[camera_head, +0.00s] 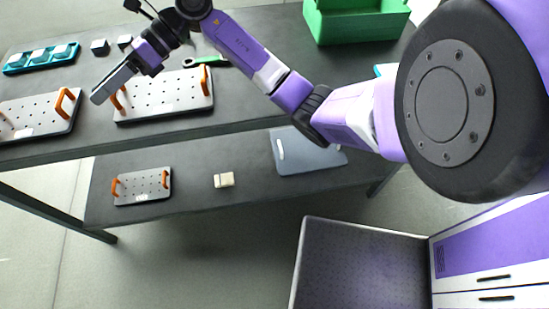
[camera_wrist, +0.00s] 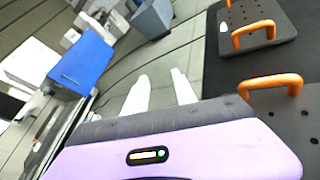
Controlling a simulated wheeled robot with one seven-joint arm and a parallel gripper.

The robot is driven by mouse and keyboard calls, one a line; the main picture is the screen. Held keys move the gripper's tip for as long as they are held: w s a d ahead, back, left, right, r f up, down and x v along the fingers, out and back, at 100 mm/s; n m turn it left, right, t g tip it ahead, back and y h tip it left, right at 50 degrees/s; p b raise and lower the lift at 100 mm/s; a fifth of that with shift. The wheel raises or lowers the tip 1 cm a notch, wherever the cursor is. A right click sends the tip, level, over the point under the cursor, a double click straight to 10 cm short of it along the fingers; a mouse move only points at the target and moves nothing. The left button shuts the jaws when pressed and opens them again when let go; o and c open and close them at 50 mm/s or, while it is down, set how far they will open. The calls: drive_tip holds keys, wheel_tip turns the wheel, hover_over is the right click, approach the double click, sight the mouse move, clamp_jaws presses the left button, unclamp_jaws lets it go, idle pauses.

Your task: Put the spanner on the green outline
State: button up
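My gripper (camera_head: 103,93) is above the left part of the dark upper table top, just over the left end of a perforated plate with orange handles. In the wrist view my gripper (camera_wrist: 159,76) shows two pale fingers apart, with nothing between them. No other spanner or outline can be made out.
Perforated plates (camera_head: 185,92) (camera_head: 40,117) with orange handles lie on the table top (camera_head: 255,118). A teal tray (camera_head: 17,64) is at the back left, a green bin (camera_head: 350,27) at the back right. A lower shelf holds another plate (camera_head: 140,188) and a pale block (camera_head: 223,180).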

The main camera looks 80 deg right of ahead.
drive_tip(key=s+a+r+m+t+y, duration=0.2)
drive_tip(key=s+a+r+m+t, duration=0.2)
drive_tip(key=a+m+t, duration=0.45)
drive_tip(key=s+a+r+m+t+y, duration=0.3)
drive_tip(key=s+a+m, duration=0.25)
drive_tip(key=a, duration=0.55)
drive_tip(key=s+f+m+t+h, duration=0.1)
drive_tip(key=s+f+m+h, duration=0.3)
drive_tip(key=m, duration=0.7)
drive_tip(key=s+d+f+m+t+h, duration=0.1)
drive_tip(key=s+f+m+h, duration=0.3)
drive_tip(key=s+m+h, duration=0.4)
drive_tip(key=m+h, duration=0.3)
drive_tip(key=h, duration=0.2)
drive_tip(key=shift+d+f, duration=0.2)
drive_tip(key=shift+d, duration=0.05)
drive_tip(key=shift+o, duration=0.2)
drive_tip(key=s+d+f+m+g, duration=0.1)
drive_tip(key=s+f+m+g, duration=0.1)
drive_tip(key=s, duration=0.6)
drive_tip(key=s+d+f+m+g, duration=0.2)
drive_tip(key=s+f+m+g, duration=0.1)
drive_tip(key=s+f+g, duration=0.2)
wheel_tip(320, 180, down, 2)
drive_tip(key=s, duration=0.2)
drive_tip(key=shift+s, duration=0.35)
drive_tip(key=shift+s+d+f+m+g, duration=0.1)
drive_tip(key=shift+s+d+m+g, duration=0.15)
drive_tip(key=shift+s+m+g, duration=0.1)
